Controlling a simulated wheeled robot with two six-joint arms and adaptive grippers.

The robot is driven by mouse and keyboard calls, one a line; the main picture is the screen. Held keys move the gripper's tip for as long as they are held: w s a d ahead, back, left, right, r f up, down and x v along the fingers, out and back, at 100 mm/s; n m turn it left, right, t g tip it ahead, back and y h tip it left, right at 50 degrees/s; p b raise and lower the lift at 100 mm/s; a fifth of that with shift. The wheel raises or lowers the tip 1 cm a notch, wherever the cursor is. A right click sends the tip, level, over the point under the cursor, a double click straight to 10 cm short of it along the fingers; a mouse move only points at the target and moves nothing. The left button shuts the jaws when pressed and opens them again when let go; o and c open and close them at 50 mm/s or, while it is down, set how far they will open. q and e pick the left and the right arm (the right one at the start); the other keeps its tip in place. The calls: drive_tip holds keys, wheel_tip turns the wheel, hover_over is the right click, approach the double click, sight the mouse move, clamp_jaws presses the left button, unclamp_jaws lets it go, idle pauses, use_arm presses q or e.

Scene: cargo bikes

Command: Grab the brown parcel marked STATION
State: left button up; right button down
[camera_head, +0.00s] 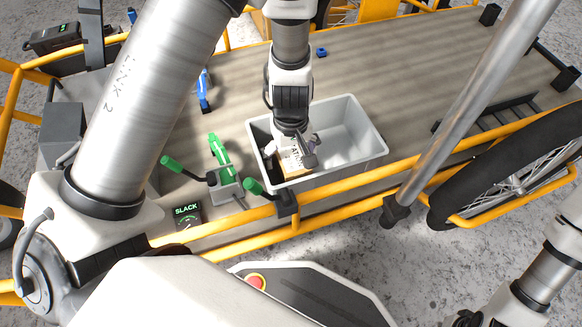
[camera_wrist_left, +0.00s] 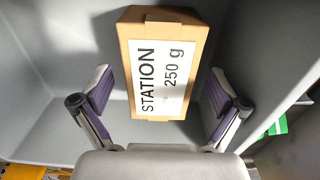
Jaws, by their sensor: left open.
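The brown parcel (camera_head: 294,165) lies in the grey bin (camera_head: 352,128), near its left end. In the left wrist view the parcel (camera_wrist_left: 165,62) shows a white label reading STATION and 250 g. My left gripper (camera_head: 292,151) reaches down into the bin over the parcel and hides part of it. In the left wrist view the fingers of my left gripper (camera_wrist_left: 163,86) are spread wide, one on each side of the parcel, with a gap on both sides. Nothing is held. Part of my right arm shows at the bottom right, but its gripper does not clearly show.
The bin walls stand close around my left gripper. Green-handled tools (camera_head: 220,150), a SLACK gauge (camera_head: 187,213) and a blue tool (camera_head: 204,92) lie to the left. A yellow rail (camera_head: 340,190) runs in front. The deck (camera_head: 400,70) behind is mostly clear.

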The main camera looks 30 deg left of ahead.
use_arm(q)
drive_tip(key=shift+f, duration=0.2)
drive_tip(key=shift+c, duration=1)
drive_tip(key=c, duration=1.2)
